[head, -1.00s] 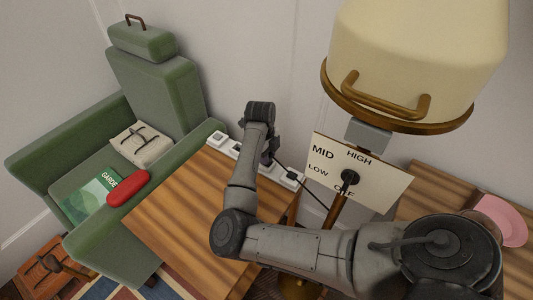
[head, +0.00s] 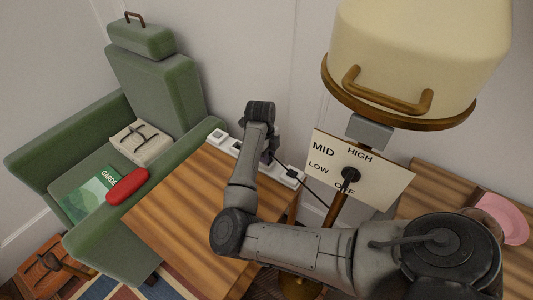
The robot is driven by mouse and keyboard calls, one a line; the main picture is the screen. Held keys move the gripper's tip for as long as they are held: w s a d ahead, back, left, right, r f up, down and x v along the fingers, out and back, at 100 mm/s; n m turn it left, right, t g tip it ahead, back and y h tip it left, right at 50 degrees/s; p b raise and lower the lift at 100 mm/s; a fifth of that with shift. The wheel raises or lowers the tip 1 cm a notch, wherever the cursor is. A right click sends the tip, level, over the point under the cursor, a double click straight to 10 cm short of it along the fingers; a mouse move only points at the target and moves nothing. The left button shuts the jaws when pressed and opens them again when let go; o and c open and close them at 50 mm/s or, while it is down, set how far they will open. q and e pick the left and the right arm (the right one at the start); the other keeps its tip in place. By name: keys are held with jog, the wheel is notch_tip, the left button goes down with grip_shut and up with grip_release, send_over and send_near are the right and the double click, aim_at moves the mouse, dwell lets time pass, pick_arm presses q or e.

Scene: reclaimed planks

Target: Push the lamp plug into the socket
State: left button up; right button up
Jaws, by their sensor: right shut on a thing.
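The white socket strip (head: 229,143) lies along the back edge of the wooden table, against the wall side. My right gripper (head: 268,157) points down over the middle of the strip, mostly behind my own forearm. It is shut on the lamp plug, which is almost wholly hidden. A thin dark cord (head: 306,187) runs from there down right towards the lamp (head: 415,50). I cannot tell whether the plug is in an outlet. My left gripper is out of view.
The lamp's dial plate (head: 385,184), marked LOW, MID, HIGH and OFF, stands right of the strip. The wooden table (head: 180,215) is clear at left. A green armchair (head: 155,85) holds a red object (head: 127,186), book and cloth bundle. A pink dish (head: 505,218) is at right.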

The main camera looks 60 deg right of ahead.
jog(key=shift+f, duration=0.25)
jog(key=o, duration=1)
notch_tip(320, 180, up, 14)
jog(key=w+p, duration=0.1)
jog(key=p, duration=0.4)
jog(key=shift+w+f, duration=0.15)
jog(key=shift+w, duration=0.2)
